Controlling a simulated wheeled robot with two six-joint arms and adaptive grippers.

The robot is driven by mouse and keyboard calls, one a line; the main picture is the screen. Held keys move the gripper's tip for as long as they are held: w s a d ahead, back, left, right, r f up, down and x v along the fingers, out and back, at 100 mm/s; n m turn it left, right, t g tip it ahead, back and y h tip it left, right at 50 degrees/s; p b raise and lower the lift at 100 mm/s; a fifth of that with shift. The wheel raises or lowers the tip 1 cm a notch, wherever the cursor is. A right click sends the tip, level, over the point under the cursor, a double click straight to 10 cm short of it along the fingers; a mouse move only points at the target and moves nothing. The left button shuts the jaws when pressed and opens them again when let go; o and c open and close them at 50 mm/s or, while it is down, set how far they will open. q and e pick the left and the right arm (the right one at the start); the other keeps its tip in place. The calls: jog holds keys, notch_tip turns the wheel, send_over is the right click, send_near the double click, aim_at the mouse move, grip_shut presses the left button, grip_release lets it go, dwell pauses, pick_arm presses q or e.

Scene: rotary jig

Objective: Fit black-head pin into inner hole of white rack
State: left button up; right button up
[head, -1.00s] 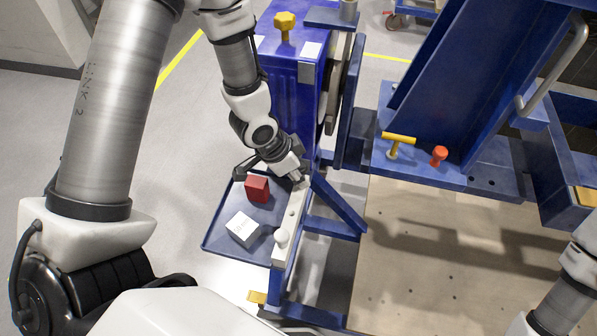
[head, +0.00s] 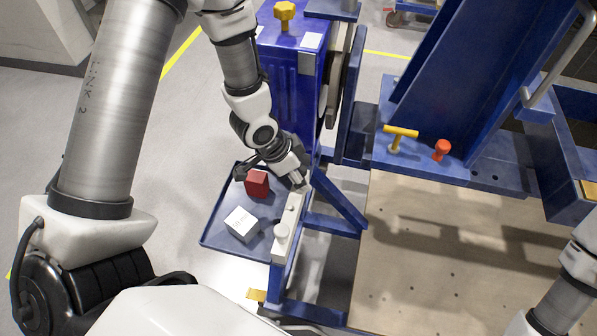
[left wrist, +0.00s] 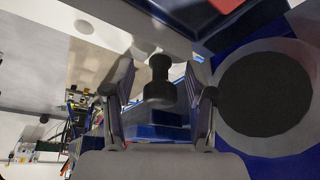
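The white rack (head: 279,251) is a narrow bar along the right edge of the blue tray. A pale round-topped piece (head: 282,231) stands near its front end. In the left wrist view a dark, black-headed pin (left wrist: 160,82) appears between the two fingers (left wrist: 160,105), with a gap visible on each side. The fingers are apart. The pin's lower end and the rack's inner hole cannot be made out. My right gripper is outside the views.
The blue tray (head: 216,237) holds a red block (head: 257,184) and a white box (head: 242,223). A blue housing (head: 290,85) stands behind the gripper. A yellow T-handle (head: 400,131) and red knob (head: 442,149) sit on the blue jig at right. The wooden board (head: 430,260) is mostly clear.

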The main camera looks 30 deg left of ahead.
pick_arm(q)
jog(key=v, duration=0.7)
jog(key=shift+r, duration=0.25)
jog(key=shift+s, duration=0.15)
dwell(0.3)
